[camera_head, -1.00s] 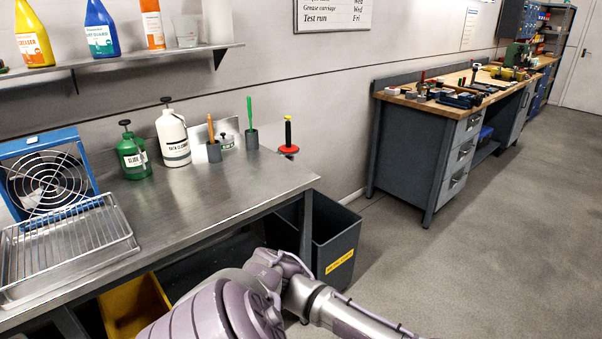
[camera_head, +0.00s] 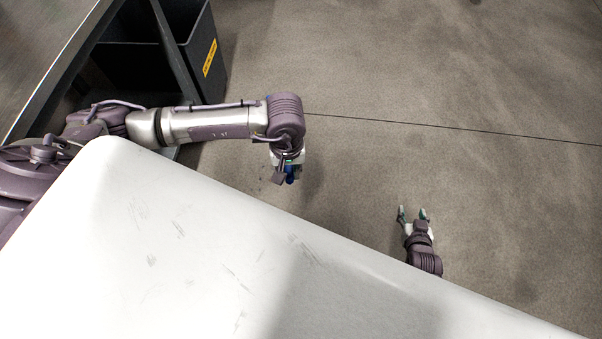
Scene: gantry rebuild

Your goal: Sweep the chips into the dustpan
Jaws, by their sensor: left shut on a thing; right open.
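My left gripper (camera_head: 286,178) points down at the floor at the end of the arm from the left. It is shut on a small blue thing (camera_head: 291,173), mostly hidden by the gripper; I cannot tell if it is a brush or a dustpan handle. A few tiny dark specks (camera_head: 261,181) show on the floor just left of it, perhaps chips, but too small to be sure. My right gripper (camera_head: 412,214) is open and empty over the floor, right of the left one. I can make out no dustpan.
A dark grey bin (camera_head: 206,85) with a yellow label stands at the upper left beside the metal bench (camera_head: 50,45). The grey floor (camera_head: 450,90) is clear above and right of the grippers, with a thin dark seam across it. My own white body covers the lower part.

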